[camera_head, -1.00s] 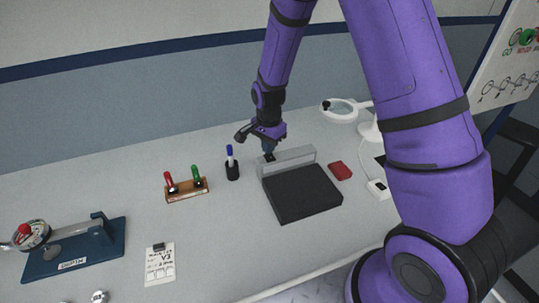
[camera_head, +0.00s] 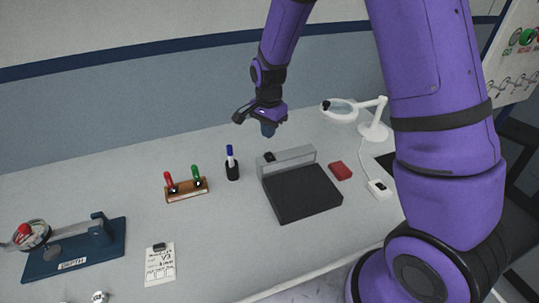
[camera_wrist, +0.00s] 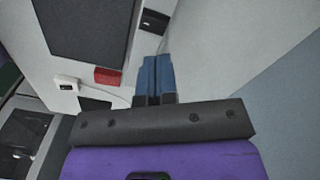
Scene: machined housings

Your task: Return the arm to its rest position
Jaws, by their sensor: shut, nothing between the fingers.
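My gripper (camera_head: 268,129) hangs above the back of the table, over the grey block behind the black pad. Its two blue fingers (camera_wrist: 155,80) are pressed together in the wrist view, with nothing between them. My purple arm reaches down from the top of the head view, bent at the elbow. The fingers are apart from everything on the table.
The black pad with its grey back block (camera_head: 303,193) lies below. A red block (camera_head: 341,171), a white magnifier lamp (camera_head: 374,130), a pen holder (camera_head: 232,170), a red-and-green marker stand (camera_head: 187,190) and a blue gauge base (camera_head: 75,252) stand around.

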